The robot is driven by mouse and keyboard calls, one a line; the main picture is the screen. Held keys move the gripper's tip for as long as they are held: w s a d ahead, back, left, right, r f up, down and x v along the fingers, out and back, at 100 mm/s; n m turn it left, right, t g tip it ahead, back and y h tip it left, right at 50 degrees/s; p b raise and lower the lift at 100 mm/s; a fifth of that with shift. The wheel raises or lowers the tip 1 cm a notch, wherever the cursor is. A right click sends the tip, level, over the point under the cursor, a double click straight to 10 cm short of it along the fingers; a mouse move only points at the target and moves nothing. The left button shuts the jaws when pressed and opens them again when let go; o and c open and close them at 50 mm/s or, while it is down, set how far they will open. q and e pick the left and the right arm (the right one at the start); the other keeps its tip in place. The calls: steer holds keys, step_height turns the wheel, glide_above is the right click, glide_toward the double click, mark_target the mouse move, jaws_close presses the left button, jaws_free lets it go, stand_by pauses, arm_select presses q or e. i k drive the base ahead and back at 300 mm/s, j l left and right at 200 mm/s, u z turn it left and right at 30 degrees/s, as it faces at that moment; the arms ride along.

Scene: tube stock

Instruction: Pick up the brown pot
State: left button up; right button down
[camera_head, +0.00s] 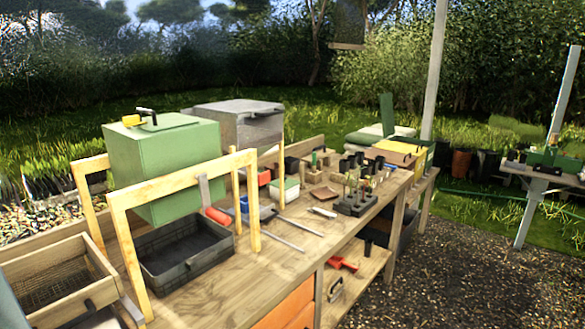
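A reddish-brown pot (461,163) stands on the ground beyond the workbench, at the right back, among dark pots (487,164). It looks upright; its lower part and contents are too small to tell. It is the only pot I can make out with a brown colour. Neither of my grippers shows in this view.
A long wooden workbench (215,299) holds a green box (165,165), a black tray (150,262), wooden frames, a black tube rack (355,204) and small tools. A second table (540,174) stands at the right. Gravel (450,260) lies open between them.

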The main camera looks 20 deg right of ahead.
mark_target(275, 173)
steer(key=i+l+z, duration=0.15)
steer(key=i, duration=0.4)
steer(key=i+l+z, duration=0.2)
steer(key=i, duration=0.35)
steer(key=i+l, duration=0.1)
steer(key=l, duration=0.45)
steer(key=i+l+u, duration=0.1)
steer(key=l, duration=0.45)
steer(key=i+l, duration=0.1)
steer(key=l, duration=0.5)
steer(key=i+l+u, duration=0.1)
steer(key=l, duration=0.45)
steer(key=i+l, duration=0.1)
steer(key=l, duration=0.4)
steer(key=i+l+u, duration=0.1)
steer(key=l, duration=0.35)
steer(key=i+l, duration=0.15)
steer(key=l, duration=0.35)
steer(key=i+l+u, duration=0.1)
steer(key=l, duration=0.9)
steer(key=i+u, duration=0.05)
steer(key=i, duration=0.05)
